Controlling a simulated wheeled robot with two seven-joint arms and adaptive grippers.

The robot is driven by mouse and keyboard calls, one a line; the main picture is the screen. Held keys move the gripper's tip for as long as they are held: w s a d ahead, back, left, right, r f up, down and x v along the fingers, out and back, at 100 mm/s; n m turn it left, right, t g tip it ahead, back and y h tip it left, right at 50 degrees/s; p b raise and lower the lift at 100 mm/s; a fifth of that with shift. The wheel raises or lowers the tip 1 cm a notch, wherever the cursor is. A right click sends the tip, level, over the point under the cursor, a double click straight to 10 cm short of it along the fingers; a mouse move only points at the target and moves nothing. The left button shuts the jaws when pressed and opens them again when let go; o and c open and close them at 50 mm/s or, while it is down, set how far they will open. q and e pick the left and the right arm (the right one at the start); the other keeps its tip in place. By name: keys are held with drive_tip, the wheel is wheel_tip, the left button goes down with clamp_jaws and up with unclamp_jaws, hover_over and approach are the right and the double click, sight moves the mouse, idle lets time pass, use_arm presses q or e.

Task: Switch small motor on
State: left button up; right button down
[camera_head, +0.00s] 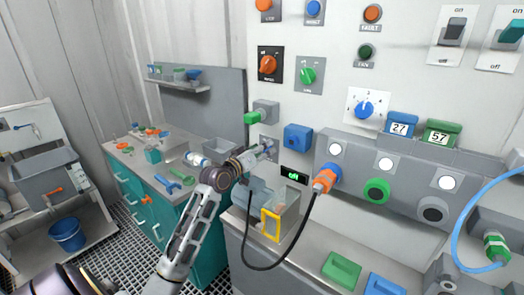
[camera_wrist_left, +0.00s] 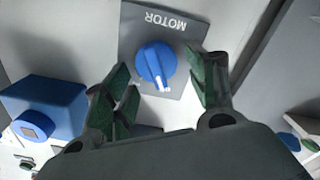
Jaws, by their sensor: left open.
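The motor switch is a round blue knob (camera_wrist_left: 155,62) on a grey plate marked MOTOR (camera_wrist_left: 180,23), upside down in the left wrist view. The knob's white mark points toward the bottom of that picture. My left gripper (camera_wrist_left: 163,78) is open, its green-padded fingers on either side of the knob with gaps showing; I cannot tell how deep they reach around it. In the head view my left gripper (camera_head: 264,150) is at the wall panel and largely hides the knob. A small black display (camera_head: 293,174) below shows green text that seems to read "off".
A blue box-shaped fitting (camera_head: 298,137) sits just right of the gripper, and a green-tipped fitting (camera_head: 258,114) above it. A black cable with an orange plug (camera_head: 325,180) loops below. A clear box with a yellow frame (camera_head: 271,224) stands under the wrist.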

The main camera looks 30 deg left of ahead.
use_arm(q)
drive_tip(key=shift+w, duration=0.1)
drive_tip(key=c, duration=0.9)
use_arm(e)
drive_tip(key=shift+s, duration=0.1)
